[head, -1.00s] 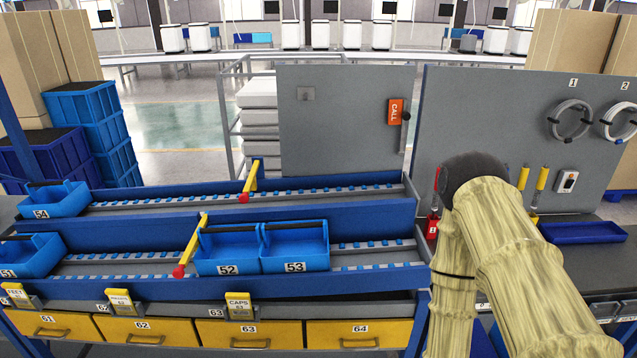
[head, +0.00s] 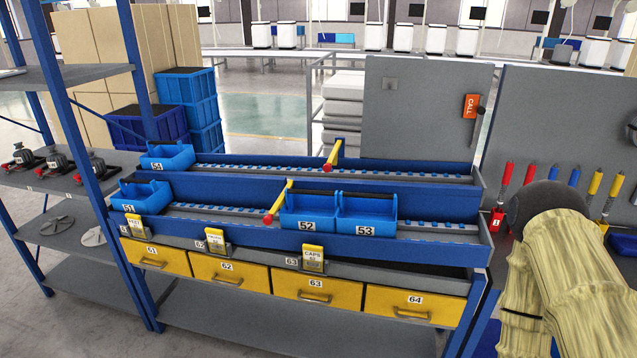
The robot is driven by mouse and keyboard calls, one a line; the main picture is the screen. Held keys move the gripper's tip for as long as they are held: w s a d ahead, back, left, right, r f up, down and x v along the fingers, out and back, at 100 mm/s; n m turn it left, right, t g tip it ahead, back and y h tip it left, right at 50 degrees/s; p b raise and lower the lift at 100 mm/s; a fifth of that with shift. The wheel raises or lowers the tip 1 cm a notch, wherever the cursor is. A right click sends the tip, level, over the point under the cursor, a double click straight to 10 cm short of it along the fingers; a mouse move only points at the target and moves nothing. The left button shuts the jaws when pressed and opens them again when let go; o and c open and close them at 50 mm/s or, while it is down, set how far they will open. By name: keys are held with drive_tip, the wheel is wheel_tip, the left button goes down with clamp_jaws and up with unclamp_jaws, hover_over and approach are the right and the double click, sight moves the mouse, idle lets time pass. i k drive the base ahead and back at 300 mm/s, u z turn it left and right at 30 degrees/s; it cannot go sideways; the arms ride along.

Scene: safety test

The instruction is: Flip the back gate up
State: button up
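The back gate (head: 335,154) is a yellow bar with a red knob at its near, lower end. It slants across the back roller lane (head: 400,174), from the rear rail toward the front. A similar front gate (head: 279,201) slants across the front lane, just left of bin 52 (head: 308,213). My arm shows at the lower right in its pale sleeve, to the right of the rack. My gripper is not visible, and nothing shows touching either gate.
Blue bin 53 (head: 366,214) stands beside bin 52, and bins 51 (head: 143,195) and 54 (head: 168,158) are at the left. Yellow drawers (head: 317,290) lie below. A blue-framed shelf (head: 70,77) stands left. A grey panel (head: 424,110) rises behind the rack.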

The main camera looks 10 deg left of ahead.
sight(332, 161)
drive_tip(key=z, duration=0.05)
drive_tip(key=k, duration=0.65)
drive_tip(key=u, duration=0.95)
drive_tip(key=i, duration=1.25)
drive_tip(key=z, duration=0.25)
